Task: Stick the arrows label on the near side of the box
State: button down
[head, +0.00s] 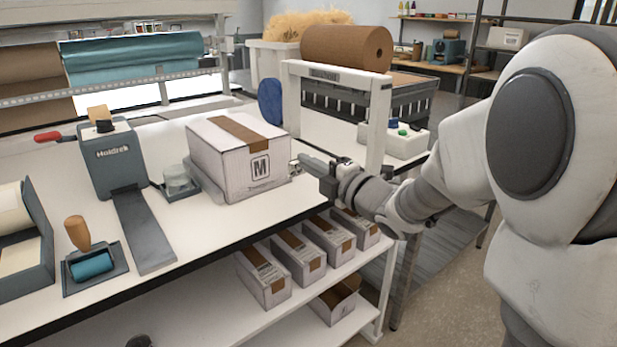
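The white box (240,170) stands on the white bench, closed with brown tape across its top.
A roller with a wooden handle (90,260) sits at the front left. A white frame with a brown paper roll (345,48) stands behind my gripper.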

aim_at(280, 148)
jog(key=shift+p+x, duration=1.2)
jog(key=shift+x, duration=1.8)
jog(key=shift+a, duration=0.1)
jog(key=shift+b, duration=0.5)
jog(key=shift+w+a, duration=0.2)
jog(key=shift+w, duration=0.15)
jog(key=c, duration=1)
grip_release()
jog(key=shift+b+v, duration=1)
jog(key=shift+v, duration=1.25)
